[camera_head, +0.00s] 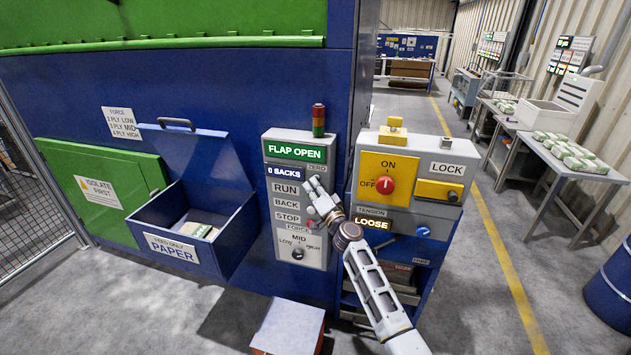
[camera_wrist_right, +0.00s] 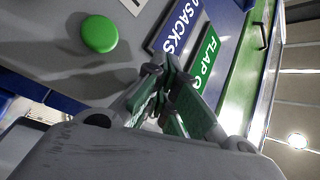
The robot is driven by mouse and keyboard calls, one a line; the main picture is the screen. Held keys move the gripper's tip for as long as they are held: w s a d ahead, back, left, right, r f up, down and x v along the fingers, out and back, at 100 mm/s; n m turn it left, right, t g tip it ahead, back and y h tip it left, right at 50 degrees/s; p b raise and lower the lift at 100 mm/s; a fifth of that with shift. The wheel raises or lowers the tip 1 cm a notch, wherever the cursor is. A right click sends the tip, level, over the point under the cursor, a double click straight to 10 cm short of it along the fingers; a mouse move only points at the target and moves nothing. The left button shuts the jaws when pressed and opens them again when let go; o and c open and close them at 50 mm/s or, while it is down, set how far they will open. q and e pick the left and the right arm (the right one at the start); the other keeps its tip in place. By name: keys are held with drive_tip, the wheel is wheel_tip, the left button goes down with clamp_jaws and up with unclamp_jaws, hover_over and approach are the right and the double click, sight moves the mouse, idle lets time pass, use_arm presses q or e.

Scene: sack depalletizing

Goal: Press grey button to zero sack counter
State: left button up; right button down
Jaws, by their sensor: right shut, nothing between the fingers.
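The grey control panel (camera_head: 268,222) stands in the middle of the head view. Its counter display (camera_head: 284,173) reads "0 SACKS", below a green "FLAP OPEN" display (camera_head: 295,151). The "ZERO" label (camera_head: 316,168) is right of the counter. I cannot make out the grey button; my right gripper covers the area just below that label. My right gripper (camera_head: 315,184) is shut and empty, its fingertips at the panel's upper right; I cannot tell whether they touch it. In the wrist view its fingers (camera_wrist_right: 170,72) are beside the displays, and a green button (camera_wrist_right: 100,34) shows. My left gripper is not in view.
A blue open paper bin (camera_head: 200,262) juts out left of the panel. A grey switch box (camera_head: 426,158) with a red knob (camera_head: 385,185) stands close on the right. A signal lamp (camera_head: 318,120) rises above the panel. Open floor lies further right.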

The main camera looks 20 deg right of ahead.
drive_tip(key=shift+s, duration=0.15)
drive_tip(key=shift+s+a, duration=0.45)
drive_tip(key=shift+s, duration=0.15)
drive_tip(key=shift+s+a, duration=0.1)
drive_tip(key=s+a, duration=0.1)
drive_tip(key=s, duration=0.1)
drive_tip(key=s+a, duration=0.1)
drive_tip(key=s, duration=0.1)
drive_tip(key=shift+a+p, duration=0.35)
idle(0.5)
idle(0.8)
